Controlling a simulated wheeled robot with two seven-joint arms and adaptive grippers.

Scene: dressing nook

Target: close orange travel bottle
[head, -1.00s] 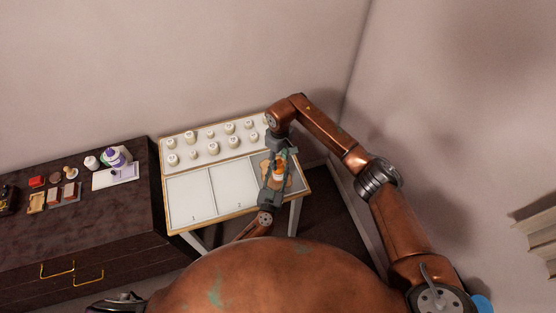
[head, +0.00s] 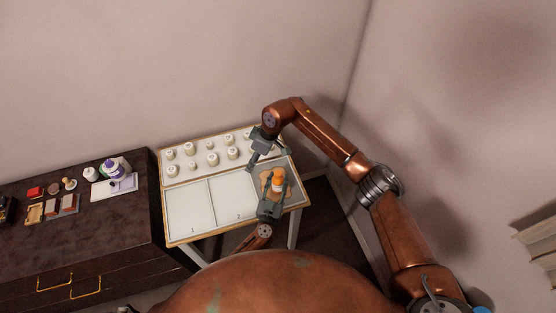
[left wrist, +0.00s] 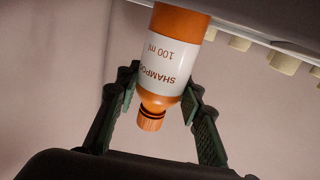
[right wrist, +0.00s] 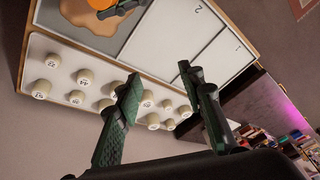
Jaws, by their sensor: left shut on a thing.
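The orange travel bottle (head: 277,184) stands upright over a tan patch at the right end of the low table. It also shows in the left wrist view (left wrist: 171,55), with a white "SHAMPOO 100 ml" label. An orange ridged cap (left wrist: 150,123) is at its neck end, with dark rings showing just behind it. My left gripper (head: 271,205) is shut on the bottle, its fingers on either side near the shoulder. My right gripper (right wrist: 160,85) is open and empty, above and left of the bottle in the head view (head: 259,149).
The table (head: 183,238) has numbered white panels and a back strip with several small white numbered pots (right wrist: 85,77). A dark dresser (head: 100,220) at left holds a purple-and-white bottle (head: 112,168) and small items. A wall stands close on the right.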

